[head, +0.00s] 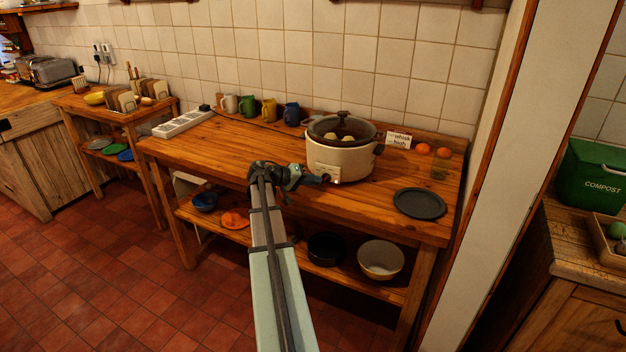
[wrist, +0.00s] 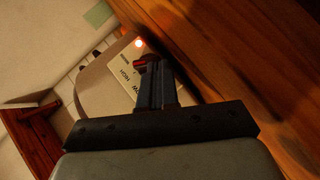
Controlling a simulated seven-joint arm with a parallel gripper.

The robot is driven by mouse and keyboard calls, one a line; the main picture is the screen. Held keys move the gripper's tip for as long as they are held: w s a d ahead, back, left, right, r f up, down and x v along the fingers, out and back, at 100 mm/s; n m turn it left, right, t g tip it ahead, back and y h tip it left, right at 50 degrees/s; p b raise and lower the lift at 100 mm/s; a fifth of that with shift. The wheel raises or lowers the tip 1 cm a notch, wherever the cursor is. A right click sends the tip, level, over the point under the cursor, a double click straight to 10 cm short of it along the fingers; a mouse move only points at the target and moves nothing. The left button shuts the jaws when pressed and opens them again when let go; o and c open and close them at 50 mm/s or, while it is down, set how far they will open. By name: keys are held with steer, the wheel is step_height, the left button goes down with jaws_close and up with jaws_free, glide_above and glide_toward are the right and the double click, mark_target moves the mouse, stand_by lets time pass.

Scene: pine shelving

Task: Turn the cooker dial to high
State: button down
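The cream slow cooker (head: 339,158) stands on the wooden table with its dark-rimmed glass lid on and pale food inside. Its control panel (wrist: 125,73) shows in the wrist view with "HIGH" lettering and a lit orange-red lamp (wrist: 139,43). A dark dial with a red mark (wrist: 141,65) sits at the tips of my gripper (wrist: 150,68). My gripper (head: 322,179) reaches the cooker's front from the left in the head view. Its fingers look close together at the dial, which they partly hide. I cannot tell how firmly they hold it or where the dial points.
Two orange fruits (head: 423,149), a glass (head: 440,168) and a dark round plate (head: 420,203) are to the right. Several mugs (head: 269,110) line the back. Bowls (head: 380,260) sit on the lower shelf.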

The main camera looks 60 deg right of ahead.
steer(key=shift+s+f+g, duration=0.3)
steer(key=shift+f+g, duration=0.05)
steer(key=shift+g, duration=0.05)
steer(key=shift+w+d, duration=0.1)
steer(key=shift+w, duration=0.05)
stand_by(0.4)
steer(key=shift+r, duration=0.1)
